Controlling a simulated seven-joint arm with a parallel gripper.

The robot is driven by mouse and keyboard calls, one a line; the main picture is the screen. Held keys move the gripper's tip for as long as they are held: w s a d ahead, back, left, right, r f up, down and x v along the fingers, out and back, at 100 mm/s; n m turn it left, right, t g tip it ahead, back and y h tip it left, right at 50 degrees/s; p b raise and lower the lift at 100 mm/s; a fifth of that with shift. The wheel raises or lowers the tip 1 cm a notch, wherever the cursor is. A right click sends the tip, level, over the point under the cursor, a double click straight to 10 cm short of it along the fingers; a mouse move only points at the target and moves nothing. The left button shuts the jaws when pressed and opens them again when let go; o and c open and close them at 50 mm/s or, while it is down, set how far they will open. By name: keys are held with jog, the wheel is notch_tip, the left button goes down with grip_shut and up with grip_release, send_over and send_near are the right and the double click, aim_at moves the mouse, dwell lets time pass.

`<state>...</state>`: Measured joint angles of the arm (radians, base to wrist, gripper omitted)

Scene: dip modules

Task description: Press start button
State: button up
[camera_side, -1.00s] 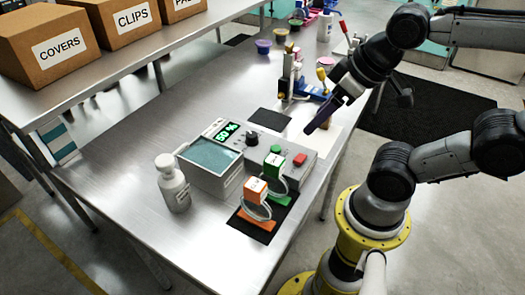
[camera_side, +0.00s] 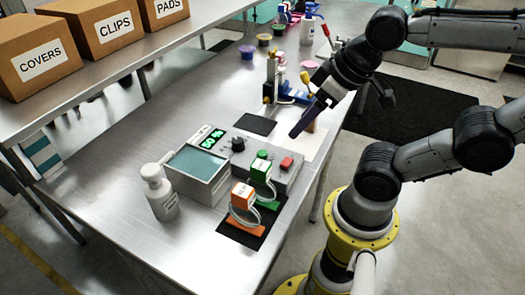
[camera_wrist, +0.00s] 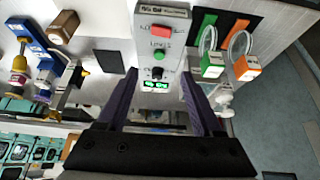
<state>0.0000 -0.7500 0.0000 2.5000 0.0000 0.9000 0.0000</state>
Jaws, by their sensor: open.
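The grey control box (camera_side: 285,183) stands on the metal table. It has a green button (camera_side: 262,154), a red button (camera_side: 287,162), a black knob (camera_side: 238,144) and a lit green display (camera_side: 212,140). In the wrist view the red button (camera_wrist: 160,30) is at the top, the green button (camera_wrist: 160,54) below it, then the knob (camera_wrist: 157,72) and display (camera_wrist: 155,86). My gripper (camera_side: 296,131) is above and behind the box, touching nothing that I can see. Its purple fingers (camera_wrist: 158,76) are open and empty, either side of the knob in the wrist view.
A bath with a teal top (camera_side: 197,163) adjoins the box. A white bottle (camera_side: 160,195) stands at its left. A blue fixture with levers (camera_side: 275,85) is behind. The table's left front is clear.

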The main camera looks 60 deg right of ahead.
grip_shut()
dwell(1.5)
